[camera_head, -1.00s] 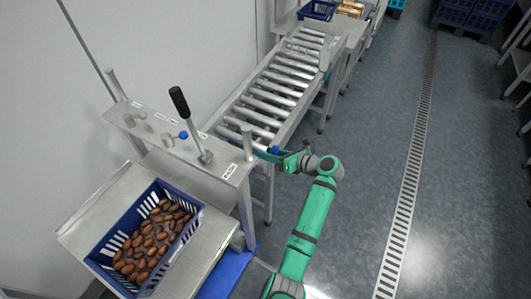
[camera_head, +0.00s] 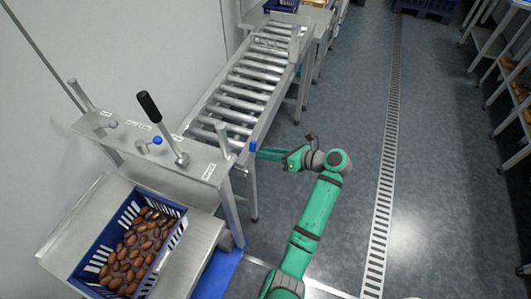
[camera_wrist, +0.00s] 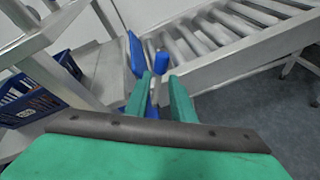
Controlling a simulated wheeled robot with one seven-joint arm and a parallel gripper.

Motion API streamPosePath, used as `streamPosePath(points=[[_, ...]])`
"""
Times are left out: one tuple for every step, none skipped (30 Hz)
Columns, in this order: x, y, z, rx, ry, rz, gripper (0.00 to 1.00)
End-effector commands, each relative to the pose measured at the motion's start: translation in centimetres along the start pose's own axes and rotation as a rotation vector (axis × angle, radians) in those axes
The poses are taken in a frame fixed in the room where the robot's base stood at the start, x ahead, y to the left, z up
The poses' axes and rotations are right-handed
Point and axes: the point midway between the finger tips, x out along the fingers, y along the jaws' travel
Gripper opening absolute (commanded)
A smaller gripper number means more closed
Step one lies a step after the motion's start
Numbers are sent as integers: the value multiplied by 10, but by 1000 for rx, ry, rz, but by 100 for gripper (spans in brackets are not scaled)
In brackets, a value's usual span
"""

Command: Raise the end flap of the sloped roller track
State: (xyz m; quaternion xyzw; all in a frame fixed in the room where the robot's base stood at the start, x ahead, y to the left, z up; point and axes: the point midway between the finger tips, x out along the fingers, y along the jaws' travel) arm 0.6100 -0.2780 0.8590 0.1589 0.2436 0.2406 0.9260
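The sloped roller track (camera_head: 246,92) runs from the far table down to the metal frame at left. A blue knob (camera_head: 253,146) stands beside its near end; it also shows in the wrist view (camera_wrist: 160,62). I cannot make out the end flap clearly; an upright blue strip (camera_wrist: 135,52) stands left of the knob. My gripper (camera_head: 262,153) points left, with its fingertips close to the knob. In the wrist view its green fingers (camera_wrist: 160,98) are apart, with a gap between them. The knob appears just beyond the gap, and I see no grip on it.
A metal frame (camera_head: 150,150) with a black-handled lever (camera_head: 160,125) stands at left. Below it, a blue crate (camera_head: 170,262) of dates sits on a metal surface. Open floor (camera_head: 340,105) with a drain grate (camera_head: 387,150) lies to the right.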

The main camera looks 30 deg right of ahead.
Motion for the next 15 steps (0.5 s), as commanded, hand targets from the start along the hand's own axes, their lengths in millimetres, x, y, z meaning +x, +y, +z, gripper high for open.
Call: streamPosePath(points=[[-1,0,-1,-15,-1,-2,10],[-1,0,-1,-31,-1,-4,2],[-2,0,-2,-64,-2,-7,0],[-3,-1,-3,-97,-3,-11,0],[-5,-1,-4,-137,-4,-15,0],[-7,-1,-5,-202,-5,-22,0],[-9,-1,-6,-257,-6,-28,0],[-11,-1,-8,-317,-6,-34,0],[-13,-1,-10,-400,-6,-42,0],[-15,0,-11,-463,-6,-48,0],[-17,0,-12,-527,-6,-55,0],[-19,0,-13,-611,-5,-64,0],[-21,0,-14,-674,-4,-69,0],[-22,1,-16,-736,-2,-75,0],[-25,1,-17,-821,1,-84,0]])
